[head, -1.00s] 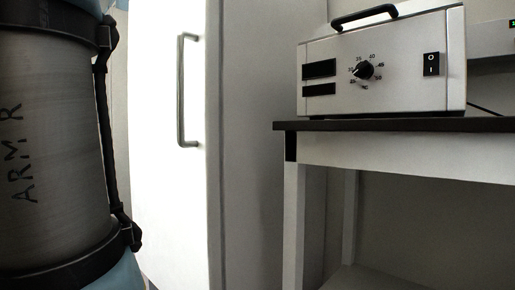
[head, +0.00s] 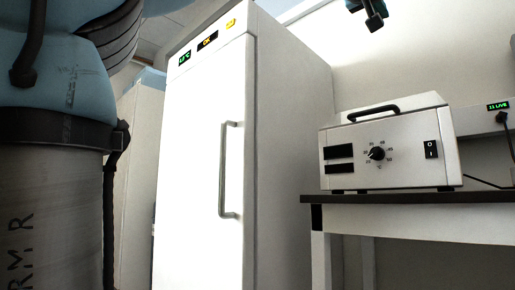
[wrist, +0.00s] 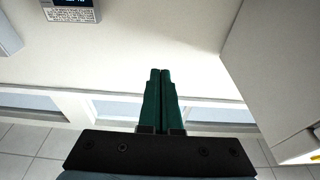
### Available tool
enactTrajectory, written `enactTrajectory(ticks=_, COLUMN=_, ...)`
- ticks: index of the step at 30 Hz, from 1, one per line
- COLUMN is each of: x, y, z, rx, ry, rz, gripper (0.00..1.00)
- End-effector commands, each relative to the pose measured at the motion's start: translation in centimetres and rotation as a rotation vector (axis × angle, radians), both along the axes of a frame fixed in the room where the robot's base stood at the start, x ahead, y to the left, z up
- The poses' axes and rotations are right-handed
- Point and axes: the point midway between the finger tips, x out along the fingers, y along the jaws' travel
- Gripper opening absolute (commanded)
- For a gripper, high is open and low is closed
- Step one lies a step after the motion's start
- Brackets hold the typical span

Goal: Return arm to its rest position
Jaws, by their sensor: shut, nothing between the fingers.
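My gripper (wrist: 160,73) shows in the wrist view. Its two dark green fingers lie side by side, shut and with nothing held. A pale wall is behind them, and they touch nothing that I can see. In the head view, a dark piece with teal parts hangs at the top edge, right of centre. It looks like the end of my arm, high above the bench, but its fingers are not clear there. A large grey and blue link of my arm fills the left side of the head view.
A tall white cabinet (head: 205,150) with a long handle and lit displays stands in the middle, door shut. To its right, a dark-topped bench (head: 420,198) bears a grey box (head: 390,150) with a dial. A small lit display (head: 497,106) is on the wall.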

Motion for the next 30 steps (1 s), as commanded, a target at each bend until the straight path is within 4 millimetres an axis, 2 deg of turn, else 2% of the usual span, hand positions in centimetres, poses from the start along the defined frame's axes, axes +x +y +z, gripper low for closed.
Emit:
enactTrajectory(ticks=8, x=3.1, y=-0.7, z=-3.9, rx=0.068, ry=0.049, rz=0.036, gripper=0.0)
enactTrajectory(ticks=14, x=6.4, y=-1.0, z=-8.4, rx=0.141, ry=0.108, rz=0.075, gripper=0.0)
enactTrajectory(ticks=17, x=8.4, y=-0.8, z=-11.4, rx=0.187, ry=0.149, rz=0.1, gripper=0.0)
enactTrajectory(ticks=20, x=10.8, y=-0.3, z=-15.2, rx=0.242, ry=0.202, rz=0.132, gripper=0.0)
enactTrajectory(ticks=23, x=13.8, y=0.8, z=-20.5, rx=0.314, ry=0.278, rz=0.173, gripper=0.0)
enactTrajectory(ticks=27, x=17.7, y=4.0, z=-29.6, rx=0.422, ry=0.418, rz=0.239, gripper=0.0)
enactTrajectory(ticks=29, x=18.9, y=5.7, z=-33.5, rx=0.464, ry=0.482, rz=0.265, gripper=0.0)
enactTrajectory(ticks=30, x=19.6, y=7.0, z=-36.0, rx=0.491, ry=0.525, rz=0.283, gripper=0.0)
